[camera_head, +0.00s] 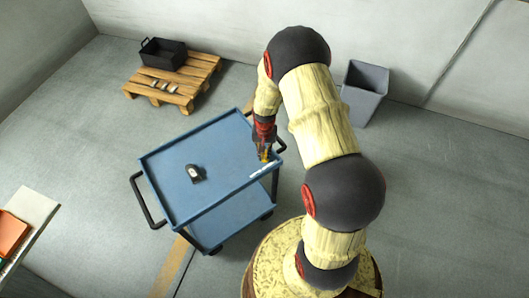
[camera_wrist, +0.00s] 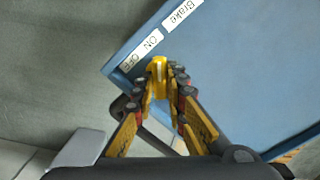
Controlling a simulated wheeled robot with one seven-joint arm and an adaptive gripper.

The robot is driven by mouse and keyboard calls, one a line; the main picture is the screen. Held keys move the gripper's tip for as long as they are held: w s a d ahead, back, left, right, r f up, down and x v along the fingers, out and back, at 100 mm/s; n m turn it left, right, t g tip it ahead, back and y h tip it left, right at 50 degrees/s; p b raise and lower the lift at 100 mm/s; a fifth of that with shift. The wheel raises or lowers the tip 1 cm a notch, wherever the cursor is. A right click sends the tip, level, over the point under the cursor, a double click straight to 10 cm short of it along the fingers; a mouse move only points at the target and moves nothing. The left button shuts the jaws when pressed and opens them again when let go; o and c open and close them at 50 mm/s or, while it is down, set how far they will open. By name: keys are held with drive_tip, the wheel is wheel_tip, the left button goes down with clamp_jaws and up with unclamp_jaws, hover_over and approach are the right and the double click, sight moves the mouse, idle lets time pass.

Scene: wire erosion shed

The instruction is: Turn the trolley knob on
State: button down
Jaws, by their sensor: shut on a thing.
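The blue trolley (camera_head: 222,165) stands on the floor in the head view, and its blue top also fills much of the wrist view (camera_wrist: 240,85). A yellow knob (camera_wrist: 157,68) sits at the trolley's edge in the wrist view, by an ON/OFF label (camera_wrist: 141,51) and a Brake label (camera_wrist: 183,13). My gripper (camera_wrist: 164,88) is shut on the knob, with its fingertips on either side of it. In the head view my gripper (camera_head: 265,154) reaches down to the trolley's right corner. The fingers partly hide the knob, and I cannot read its setting.
A small black item with a pale face (camera_head: 195,174) lies on the trolley top. The trolley has a black handle (camera_head: 140,199) at its left. A wooden pallet (camera_head: 195,88) with a black bin (camera_head: 163,54) and a grey waste bin (camera_head: 363,92) stand behind.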

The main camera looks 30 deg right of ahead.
sight(265, 154)
drive_tip(key=shift+m, duration=0.6)
drive_tip(key=c, duration=1.8)
unclamp_jaws()
wheel_tip(265, 154, up, 12)
drive_tip(key=s+a+r+n+t, duration=0.2)
drive_tip(key=s+r, duration=0.4)
drive_tip(key=r, duration=0.4)
drive_tip(key=s+a+r+n+t, duration=0.1)
drive_tip(key=s+a+r+n, duration=0.2)
drive_tip(key=s+a+r, duration=0.4)
drive_tip(key=s+a+r+n+t, duration=0.2)
drive_tip(key=s+a+r, duration=0.3)
drive_tip(key=r, duration=1)
drive_tip(key=shift+s+n+t, duration=0.3)
drive_tip(key=shift+s+n, duration=0.5)
drive_tip(key=shift+s, duration=0.2)
